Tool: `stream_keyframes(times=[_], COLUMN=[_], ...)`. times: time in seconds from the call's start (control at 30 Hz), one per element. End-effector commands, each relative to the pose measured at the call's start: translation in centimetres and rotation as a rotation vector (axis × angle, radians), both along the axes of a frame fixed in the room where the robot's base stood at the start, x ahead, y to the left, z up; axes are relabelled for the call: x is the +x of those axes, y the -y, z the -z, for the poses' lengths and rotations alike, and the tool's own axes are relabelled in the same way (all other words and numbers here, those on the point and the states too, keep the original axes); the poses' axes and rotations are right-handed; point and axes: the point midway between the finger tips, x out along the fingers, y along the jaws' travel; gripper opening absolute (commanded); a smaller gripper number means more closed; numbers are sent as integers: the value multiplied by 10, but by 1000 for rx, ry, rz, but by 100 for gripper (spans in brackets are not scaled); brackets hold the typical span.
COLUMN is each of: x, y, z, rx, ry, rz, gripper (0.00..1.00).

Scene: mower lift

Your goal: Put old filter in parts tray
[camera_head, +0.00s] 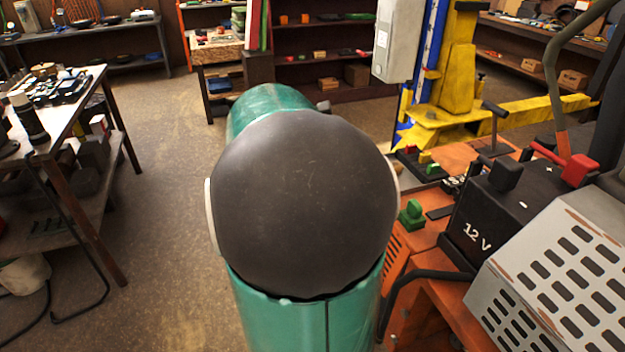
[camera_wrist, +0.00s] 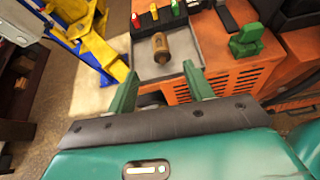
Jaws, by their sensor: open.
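In the wrist view a brown, cylindrical filter (camera_wrist: 160,47) lies in a shallow grey tray (camera_wrist: 183,43) beside the orange mower body. My gripper (camera_wrist: 160,72) has two green fingers spread wide, with nothing between them. The fingertips are at the near side of the tray, and the filter is beyond them, apart from both. In the head view my own arm fills the middle and hides the gripper, the filter and most of the tray area.
The orange mower (camera_head: 412,240) stands at right with a black 12 V battery (camera_head: 492,212), a grey slotted cover (camera_head: 560,270) and a green knob (camera_head: 411,214). A yellow and blue lift (camera_head: 455,75) stands behind. A workbench (camera_head: 75,95) is at left; open floor lies between.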

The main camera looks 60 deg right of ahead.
Motion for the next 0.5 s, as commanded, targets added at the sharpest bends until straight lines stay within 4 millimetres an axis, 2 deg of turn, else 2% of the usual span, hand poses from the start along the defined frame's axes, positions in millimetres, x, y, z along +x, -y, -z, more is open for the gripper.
stream_keyframes(times=[0.2, 0.3, 0.37, 0.47, 0.5], x=[1, 9, 20, 49, 61], y=[-1, -12, -30, -81, -107], z=[0, 1, 3, 11, 15], rx=[-1, -2, -4, 13, 30], ry=[2, 56, 140, 367, 478], rz=[0, -5, -8, -5, 5], gripper=[52, 52, 52, 52, 52])
